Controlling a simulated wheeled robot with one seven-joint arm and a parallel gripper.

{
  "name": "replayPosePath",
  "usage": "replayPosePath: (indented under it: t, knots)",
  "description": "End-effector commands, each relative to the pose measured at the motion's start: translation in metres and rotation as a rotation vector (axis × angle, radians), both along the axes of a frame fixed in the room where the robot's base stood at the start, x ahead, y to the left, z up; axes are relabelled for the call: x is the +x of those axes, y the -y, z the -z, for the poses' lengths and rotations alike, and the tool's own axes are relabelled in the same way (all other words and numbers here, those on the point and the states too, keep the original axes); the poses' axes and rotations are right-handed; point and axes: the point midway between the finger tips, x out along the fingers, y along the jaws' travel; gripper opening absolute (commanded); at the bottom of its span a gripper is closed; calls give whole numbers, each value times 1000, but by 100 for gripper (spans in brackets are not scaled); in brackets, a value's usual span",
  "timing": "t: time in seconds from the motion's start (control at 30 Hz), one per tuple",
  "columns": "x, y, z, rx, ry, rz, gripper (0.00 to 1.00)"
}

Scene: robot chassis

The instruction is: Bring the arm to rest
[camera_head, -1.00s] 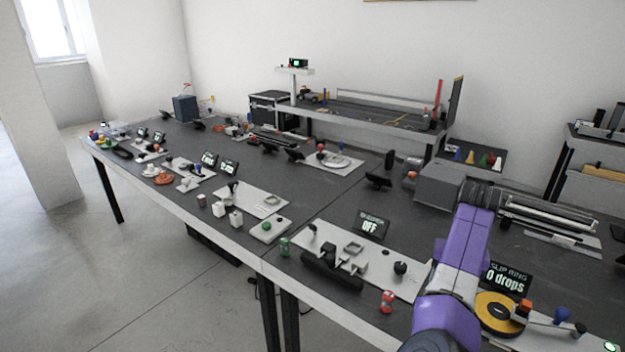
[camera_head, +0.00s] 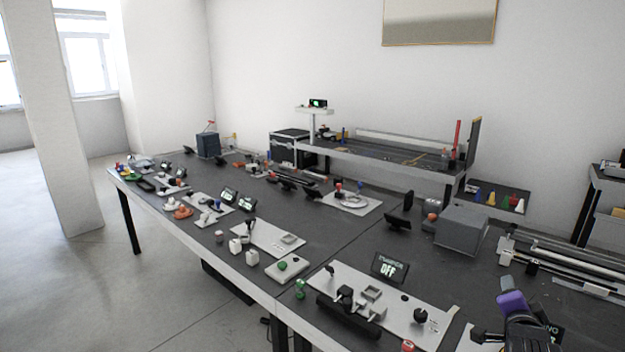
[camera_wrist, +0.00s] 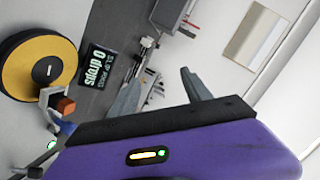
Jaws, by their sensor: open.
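My arm shows at the lower right of the head view, with a purple part (camera_head: 511,303) and a dark part below it. In the wrist view my gripper (camera_wrist: 160,92) has its two grey fingers spread apart, with nothing between them. The purple wrist body (camera_wrist: 190,150) fills the bottom of that view. The wrist picture is strongly tilted and takes in the bench, the wall and a framed panel (camera_wrist: 257,35). The fingertips are hard to make out in the head view.
In the wrist view a yellow and black disc (camera_wrist: 38,68) and a "0 drops" display (camera_wrist: 70,65) are at the left. In the head view a grey box (camera_head: 461,230), an "OFF" display (camera_head: 389,268) and a plate of fixtures (camera_head: 430,318) stand near the arm. Open floor lies left.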

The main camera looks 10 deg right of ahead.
Motion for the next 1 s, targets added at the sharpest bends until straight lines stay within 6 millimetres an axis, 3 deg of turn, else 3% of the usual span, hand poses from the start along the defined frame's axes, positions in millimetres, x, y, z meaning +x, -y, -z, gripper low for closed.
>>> replayPosePath:
  t: [0.2,0.5,0.8,1.0]
  knots:
    - [-42,-61,4,-425,-113,-223,57]
    - [-120,-165,13,-847,-177,-467,57]
    - [-220,-259,16,-1064,-174,-643,57]
    - [-288,-306,12,-1077,-169,-734,57]
